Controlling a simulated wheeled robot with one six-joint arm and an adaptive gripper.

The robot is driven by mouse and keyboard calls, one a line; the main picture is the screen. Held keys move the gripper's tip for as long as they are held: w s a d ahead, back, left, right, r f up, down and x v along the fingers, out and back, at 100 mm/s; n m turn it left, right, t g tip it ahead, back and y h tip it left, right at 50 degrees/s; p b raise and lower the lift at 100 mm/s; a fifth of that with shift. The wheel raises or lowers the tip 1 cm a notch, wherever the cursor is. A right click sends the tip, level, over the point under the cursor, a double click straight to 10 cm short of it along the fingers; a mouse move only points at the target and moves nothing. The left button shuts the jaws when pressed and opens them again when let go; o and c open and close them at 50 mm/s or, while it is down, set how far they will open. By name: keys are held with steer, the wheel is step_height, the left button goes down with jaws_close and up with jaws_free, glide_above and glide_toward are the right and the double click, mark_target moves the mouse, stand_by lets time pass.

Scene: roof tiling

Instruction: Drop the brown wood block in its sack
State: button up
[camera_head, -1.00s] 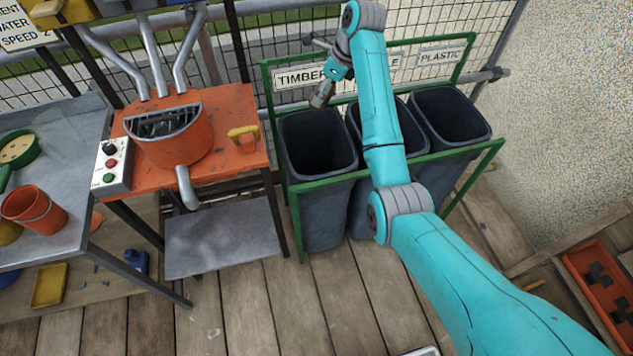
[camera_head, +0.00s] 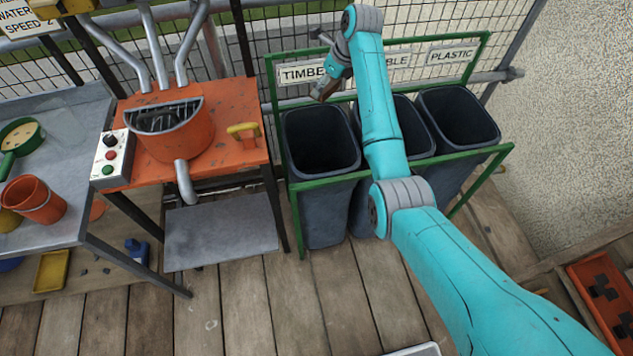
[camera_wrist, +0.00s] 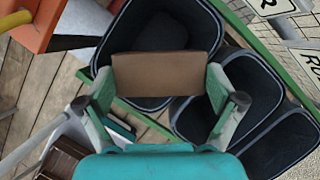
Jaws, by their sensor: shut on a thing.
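The brown wood block (camera_wrist: 163,74) is between the fingers of my gripper (camera_wrist: 163,101) in the wrist view. My gripper is shut on it. In the head view the block (camera_head: 322,89) hangs from my gripper (camera_head: 326,84) above the back rim of the left bin. This dark grey sack-like bin (camera_head: 321,172) stands below the TIMBER sign (camera_head: 300,73). In the wrist view, the bin's opening (camera_wrist: 127,93) lies behind and below the block. A dark shape shows inside it, but I cannot tell what it is.
Two more dark bins, the middle one (camera_head: 420,142) partly behind my arm and the right one (camera_head: 462,121) under the PLASTIC sign (camera_head: 453,56), share a green frame (camera_head: 291,190). An orange machine table (camera_head: 226,135) stands close on the left.

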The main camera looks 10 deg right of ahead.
steer(key=shift+f, duration=0.1)
steer(key=o, duration=0.8)
steer(key=v, duration=1.2)
steer(key=shift+w+a, duration=0.1)
